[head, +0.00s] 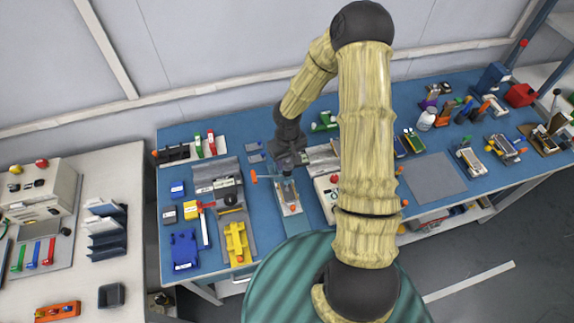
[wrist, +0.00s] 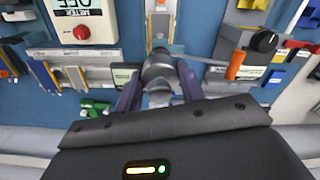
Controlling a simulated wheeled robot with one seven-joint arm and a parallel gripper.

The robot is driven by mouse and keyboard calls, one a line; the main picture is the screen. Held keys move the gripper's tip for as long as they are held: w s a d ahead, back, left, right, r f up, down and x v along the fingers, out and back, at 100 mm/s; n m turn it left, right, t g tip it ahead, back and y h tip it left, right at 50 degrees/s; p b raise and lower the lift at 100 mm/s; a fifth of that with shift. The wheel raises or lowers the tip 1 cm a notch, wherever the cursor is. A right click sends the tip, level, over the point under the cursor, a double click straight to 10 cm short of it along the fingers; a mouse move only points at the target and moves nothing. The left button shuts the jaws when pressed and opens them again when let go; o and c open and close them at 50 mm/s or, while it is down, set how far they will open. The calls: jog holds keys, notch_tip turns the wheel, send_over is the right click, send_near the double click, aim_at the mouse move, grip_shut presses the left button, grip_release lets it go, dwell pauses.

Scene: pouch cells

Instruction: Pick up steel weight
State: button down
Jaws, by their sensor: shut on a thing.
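The steel weight (wrist: 158,70) is a grey metal cylinder with a rounded knob, in the middle of the wrist view. My gripper (wrist: 159,92) has its two dark fingers shut on it, one on each side. In the head view my gripper (head: 287,160) is over the blue bench, at the back end of a narrow pale fixture (head: 289,199). The weight is mostly hidden there by the gripper. I cannot tell whether the weight touches what is under it.
A rod with an orange handle (wrist: 235,66) lies close beside the weight. A white box with a red button (wrist: 82,32) stands near the fixture. Grey and yellow devices (head: 236,240) crowd the left of the bench (head: 228,283). A bare grey mat (head: 434,178) lies to the right.

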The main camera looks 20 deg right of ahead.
notch_tip(320, 180, up, 7)
jog(key=shift+f+b, duration=0.15)
jog(key=shift+b, duration=0.35)
jog(key=shift+f, duration=0.1)
